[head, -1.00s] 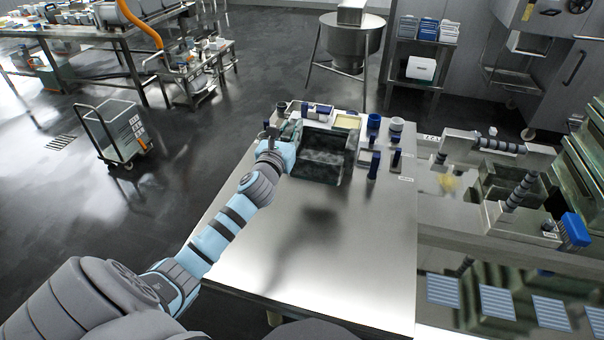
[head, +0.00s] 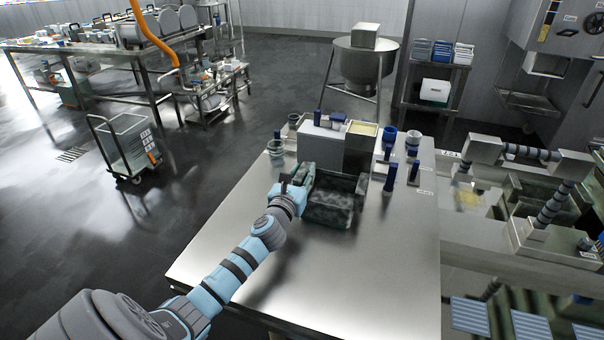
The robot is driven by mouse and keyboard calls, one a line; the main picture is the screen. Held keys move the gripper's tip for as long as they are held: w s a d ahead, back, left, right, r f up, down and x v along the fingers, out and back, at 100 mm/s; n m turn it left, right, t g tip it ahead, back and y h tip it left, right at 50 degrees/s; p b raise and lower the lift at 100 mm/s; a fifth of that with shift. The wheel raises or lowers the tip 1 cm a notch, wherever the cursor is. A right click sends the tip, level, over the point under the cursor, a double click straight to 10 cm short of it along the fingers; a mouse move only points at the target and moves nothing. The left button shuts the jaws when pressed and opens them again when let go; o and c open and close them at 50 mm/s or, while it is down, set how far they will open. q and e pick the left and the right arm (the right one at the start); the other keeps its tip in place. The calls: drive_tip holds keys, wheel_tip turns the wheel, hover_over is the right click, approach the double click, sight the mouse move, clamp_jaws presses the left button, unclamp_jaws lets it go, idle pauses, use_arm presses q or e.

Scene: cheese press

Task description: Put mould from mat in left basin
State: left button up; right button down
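A dark green, marbled open box (head: 331,208) is over the middle back of the steel table. My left gripper (head: 291,188) is at the box's left wall and appears shut on it; the fingertips are small and partly hidden. The box is close to the tabletop, but I cannot tell whether it touches. Blue-grey striped mats (head: 470,316) lie at the lower right, cut by the picture edge. A basin (head: 467,199) with pale contents is right of the table. I cannot pick out a mould with certainty. My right gripper is not in view.
The steel table (head: 385,275) is bare in front of the box. Behind it stand a white box (head: 321,147), a pot (head: 275,149) and blue-handled tools (head: 389,177). Pipework (head: 535,152) rises around the basins. A trolley (head: 125,148) stands on the floor at left.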

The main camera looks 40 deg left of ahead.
use_arm(q)
drive_tip(key=shift+o, duration=0.7)
drive_tip(key=shift+r, duration=0.1)
